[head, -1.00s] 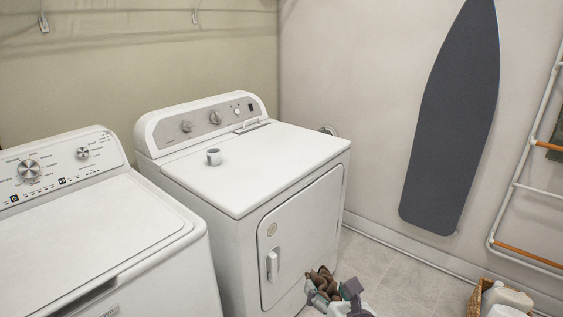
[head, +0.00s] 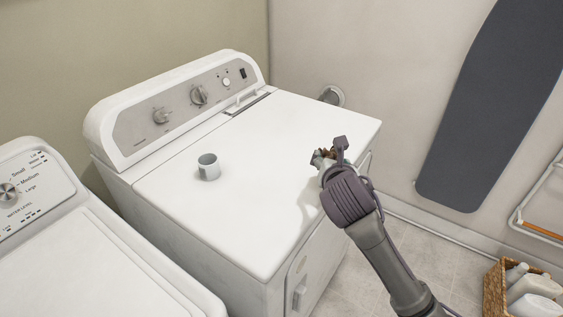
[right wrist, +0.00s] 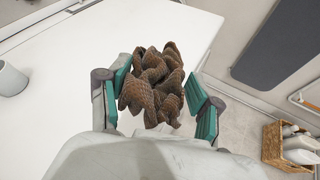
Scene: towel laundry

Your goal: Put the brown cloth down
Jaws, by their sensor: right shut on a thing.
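The brown cloth (right wrist: 152,85) is a crumpled bundle between the teal finger pads of my right gripper (right wrist: 160,105) in the right wrist view. In the head view my right gripper (head: 330,157) is over the right part of the white dryer top, and only a small bit of the cloth (head: 327,153) shows past it. The gripper is shut on the cloth. I cannot tell whether the cloth touches the dryer top. The white dryer (head: 250,190) has a broad flat top. My left gripper is not in view.
A grey cup (head: 208,167) stands on the dryer top, left of my gripper. A washer (head: 80,260) stands at the left. An ironing board (head: 490,110) leans on the wall. A wicker basket with bottles (head: 494,290) sits on the floor at right. The dryer top's middle is clear.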

